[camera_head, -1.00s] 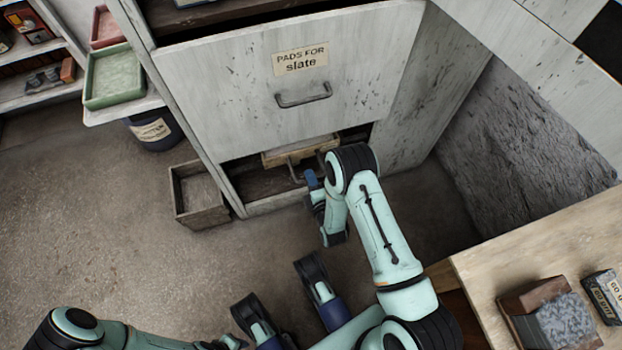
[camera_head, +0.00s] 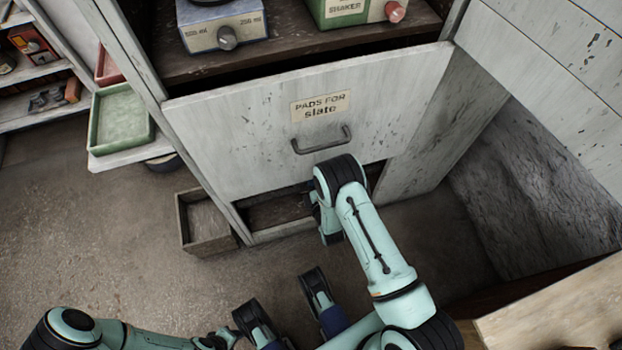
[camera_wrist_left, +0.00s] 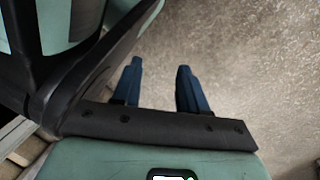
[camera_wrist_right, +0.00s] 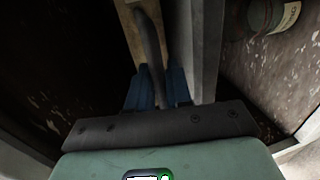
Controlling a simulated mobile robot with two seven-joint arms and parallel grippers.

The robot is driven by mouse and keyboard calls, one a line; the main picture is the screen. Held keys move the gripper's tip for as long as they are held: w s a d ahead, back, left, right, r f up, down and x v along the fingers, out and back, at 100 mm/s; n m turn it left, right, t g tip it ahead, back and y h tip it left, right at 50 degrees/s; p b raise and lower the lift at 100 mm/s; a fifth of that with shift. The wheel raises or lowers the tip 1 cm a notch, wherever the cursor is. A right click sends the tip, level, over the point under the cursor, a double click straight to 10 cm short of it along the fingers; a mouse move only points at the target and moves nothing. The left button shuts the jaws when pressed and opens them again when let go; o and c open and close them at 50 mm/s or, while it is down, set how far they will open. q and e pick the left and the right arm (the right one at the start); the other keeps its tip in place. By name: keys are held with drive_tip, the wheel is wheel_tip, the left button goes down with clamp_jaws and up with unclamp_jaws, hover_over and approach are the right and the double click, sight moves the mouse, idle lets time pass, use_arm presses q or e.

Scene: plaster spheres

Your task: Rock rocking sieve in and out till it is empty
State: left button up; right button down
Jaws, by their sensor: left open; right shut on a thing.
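My right gripper (camera_wrist_right: 157,74) is shut on a dark bar handle (camera_wrist_right: 150,45), seen between its blue fingers in the right wrist view. The handle joins a pale wooden front (camera_wrist_right: 129,22), which appears to be the rocking sieve. In the head view my right forearm (camera_head: 368,235) reaches to the low cabinet opening (camera_head: 275,212) and hides the gripper and the wooden front. What the sieve holds cannot be seen. My left gripper (camera_wrist_left: 160,75) is open and empty above the floor, its two blue fingers apart in the left wrist view.
The large drawer front (camera_head: 240,140) labelled "PADS FOR slate" hangs just above the opening, its handle (camera_head: 322,141) close to my right arm. An open wooden box (camera_head: 205,222) stands on the floor left of the opening. A pale table (camera_head: 560,312) is at lower right. The floor at left is clear.

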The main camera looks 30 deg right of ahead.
drive_tip(key=shift+w+r, duration=0.15)
drive_tip(key=shift+w, duration=0.05)
drive_tip(key=c, duration=1.4)
unclamp_jaws()
drive_tip(key=shift+o, duration=0.9)
use_arm(q)
drive_tip(key=w+d+r+t+p, duration=0.1)
drive_tip(key=w+r+t+p, duration=0.1)
drive_tip(key=w+r+p, duration=0.2)
drive_tip(key=w+r, duration=0.2)
drive_tip(key=w, duration=0.2)
drive_tip(key=shift+r+t, duration=0.35)
drive_tip(key=shift+t, duration=0.05)
use_arm(e)
drive_tip(key=v, duration=1.3)
drive_tip(key=shift+s, duration=0.15)
